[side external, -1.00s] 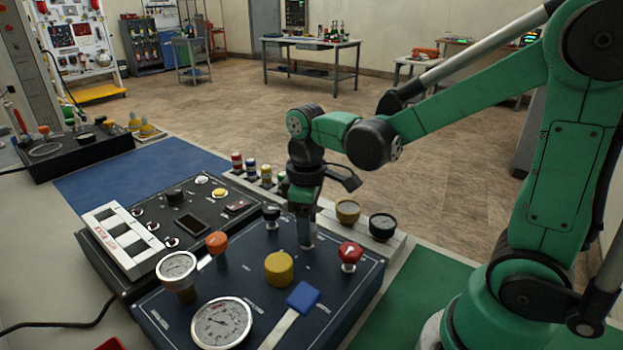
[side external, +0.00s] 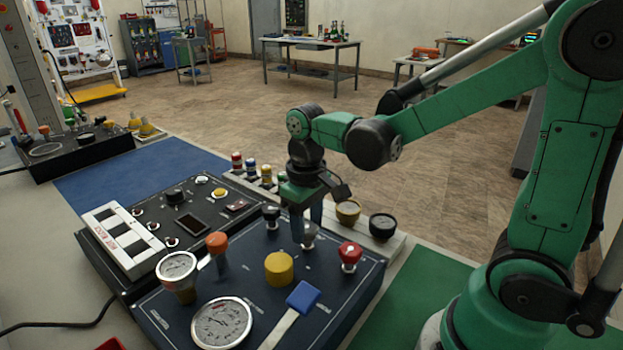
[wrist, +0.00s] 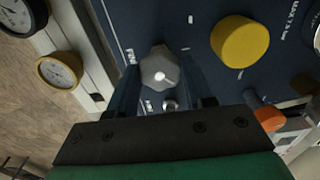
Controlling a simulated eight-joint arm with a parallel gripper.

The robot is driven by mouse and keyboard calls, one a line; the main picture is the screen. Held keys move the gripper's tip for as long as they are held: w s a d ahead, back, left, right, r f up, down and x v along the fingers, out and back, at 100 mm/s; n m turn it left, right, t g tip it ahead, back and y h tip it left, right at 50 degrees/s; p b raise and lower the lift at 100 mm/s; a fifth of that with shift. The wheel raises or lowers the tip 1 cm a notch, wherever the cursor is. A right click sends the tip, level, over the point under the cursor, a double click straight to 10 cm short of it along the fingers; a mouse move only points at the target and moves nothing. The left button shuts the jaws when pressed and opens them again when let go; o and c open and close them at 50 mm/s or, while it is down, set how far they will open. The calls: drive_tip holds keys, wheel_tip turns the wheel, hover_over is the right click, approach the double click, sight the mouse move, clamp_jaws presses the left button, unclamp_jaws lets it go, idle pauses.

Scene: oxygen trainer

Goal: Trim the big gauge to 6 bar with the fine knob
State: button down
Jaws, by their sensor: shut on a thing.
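The big gauge (side external: 221,322) is a round white dial with a steel rim at the near end of the dark blue panel in the side view; its reading is too small to tell. My gripper (side external: 307,232) points down at the far part of the panel, its fingers on either side of a grey lobed knob (side external: 309,238). In the wrist view the grey knob (wrist: 159,70) sits between the two fingers of my gripper (wrist: 163,80), which is shut on it.
A yellow knob (side external: 279,268), a red knob (side external: 350,254), a blue-handled lever (side external: 302,297), an orange knob (side external: 217,243) and a smaller gauge (side external: 177,267) stand around it on the panel. A black knob (side external: 271,215) is close to my gripper's left. Two small gauges lie behind.

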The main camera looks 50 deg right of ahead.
sight(312, 232)
drive_tip(key=shift+c, duration=1.7)
unclamp_jaws()
drive_tip(key=shift+r, duration=2.8)
drive_tip(key=t, duration=0.1)
drive_tip(key=s+t, duration=0.1)
drive_tip(key=shift+s+a+t, duration=0.15)
drive_tip(key=shift+a+t, duration=0.1)
drive_tip(key=shift+t, duration=0.05)
drive_tip(key=t, duration=0.3)
drive_tip(key=s+t, duration=0.1)
drive_tip(key=shift+a+f+t, duration=0.25)
drive_tip(key=shift+a+t, duration=0.05)
drive_tip(key=shift+a, duration=0.1)
